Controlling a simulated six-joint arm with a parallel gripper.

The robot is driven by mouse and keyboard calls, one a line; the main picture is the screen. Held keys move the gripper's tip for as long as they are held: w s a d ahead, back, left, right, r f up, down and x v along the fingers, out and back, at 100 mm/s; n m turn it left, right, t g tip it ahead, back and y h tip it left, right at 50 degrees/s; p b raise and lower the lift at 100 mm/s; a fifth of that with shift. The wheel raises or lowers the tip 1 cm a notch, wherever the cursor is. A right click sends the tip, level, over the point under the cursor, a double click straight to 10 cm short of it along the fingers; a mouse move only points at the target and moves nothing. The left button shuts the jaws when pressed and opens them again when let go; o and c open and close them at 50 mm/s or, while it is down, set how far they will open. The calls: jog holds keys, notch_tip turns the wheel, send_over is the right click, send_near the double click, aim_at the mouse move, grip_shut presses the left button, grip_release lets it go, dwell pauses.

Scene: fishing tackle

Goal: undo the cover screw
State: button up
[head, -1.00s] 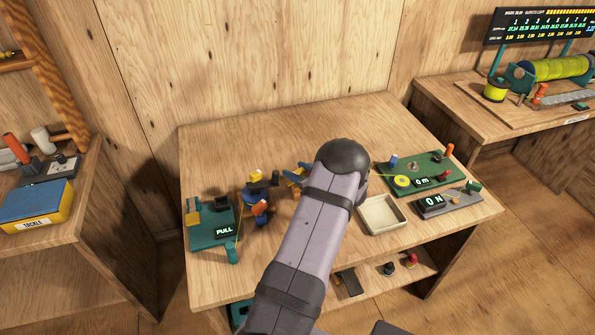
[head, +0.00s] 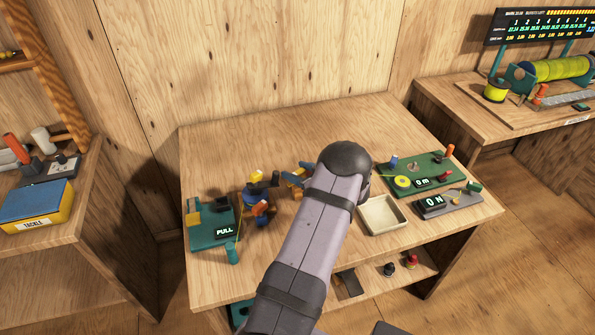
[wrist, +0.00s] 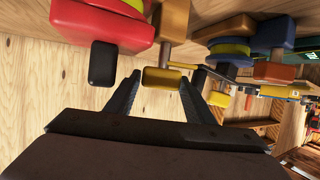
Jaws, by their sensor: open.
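In the wrist view my gripper (wrist: 160,86) is open. Its two dark fingers reach up on either side of a small yellow block-like knob (wrist: 163,78), with a gap showing at least on the left. I cannot tell for sure whether this knob is the cover screw. A red rounded body (wrist: 105,25) with a black knob (wrist: 102,64) is just left of it. In the head view my arm hides the gripper's fingers. A blue, yellow and orange assembly (head: 260,190) stands left of my arm on the bench.
A teal fixture marked PULL (head: 207,230) is at the bench's left. A cream tray (head: 383,215) lies right of my arm. A green board (head: 420,168) and a grey unit (head: 448,205) with displays stand further right. The back of the bench is clear.

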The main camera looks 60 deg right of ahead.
jog(key=b+v, duration=0.2)
jog(key=v, duration=0.5)
jog(key=shift+s+r, duration=0.15)
jog(key=shift+c, duration=0.2)
